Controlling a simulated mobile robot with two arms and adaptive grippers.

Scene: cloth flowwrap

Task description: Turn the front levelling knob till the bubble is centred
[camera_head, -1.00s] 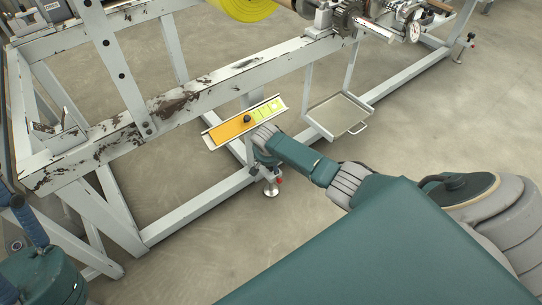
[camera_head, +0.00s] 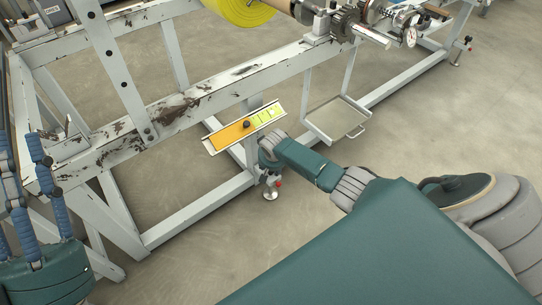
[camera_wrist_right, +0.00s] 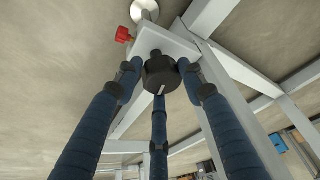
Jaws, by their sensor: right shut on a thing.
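The front levelling knob (camera_wrist_right: 160,76), black with a white mark, sits between the fingers of my right gripper (camera_wrist_right: 160,82) in the right wrist view. The gripper is shut on it. In the head view my right gripper (camera_head: 268,158) is beside the frame's front leg, and the knob is hidden. Above it is a tilted level plate (camera_head: 228,135), orange on the left and yellow-green with lines on the right. A dark round spot (camera_head: 247,124) shows near its middle; I cannot tell if it is the bubble. My left gripper (camera_head: 22,145) is open and empty at the left edge.
The worn white machine frame (camera_head: 215,92) spans the view. A metal tray (camera_head: 337,118) hangs right of the plate. A foot disc (camera_head: 271,195) and a red handle (camera_wrist_right: 124,35) are by the knob. A yellow roll (camera_head: 245,8) is above.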

